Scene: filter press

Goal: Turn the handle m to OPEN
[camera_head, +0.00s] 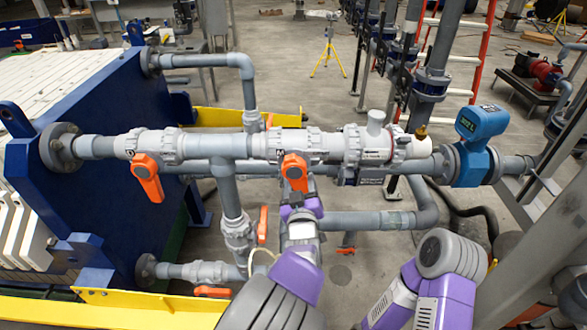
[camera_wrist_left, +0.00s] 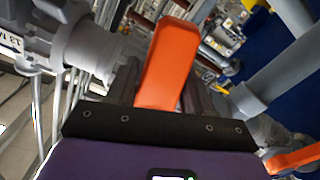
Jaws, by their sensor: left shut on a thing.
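An orange valve handle (camera_head: 294,168) hangs down from a white valve (camera_head: 298,145) in the middle of the upper pipe run. I cannot read a letter m on it. My left gripper (camera_head: 298,192) reaches up from below and is shut on this handle. In the left wrist view the orange handle (camera_wrist_left: 168,60) stands between the two dark fingers of my gripper (camera_wrist_left: 160,88). The fingers partly hide its sides. My right arm shows at the bottom right, but its gripper is not in view.
Another orange handle (camera_head: 147,178) hangs from the valve to the left. More orange handles (camera_head: 262,224) sit lower down. A blue flow meter (camera_head: 478,140) is on the pipe at right. A blue press plate (camera_head: 110,200) stands at left, above a yellow rail (camera_head: 140,304).

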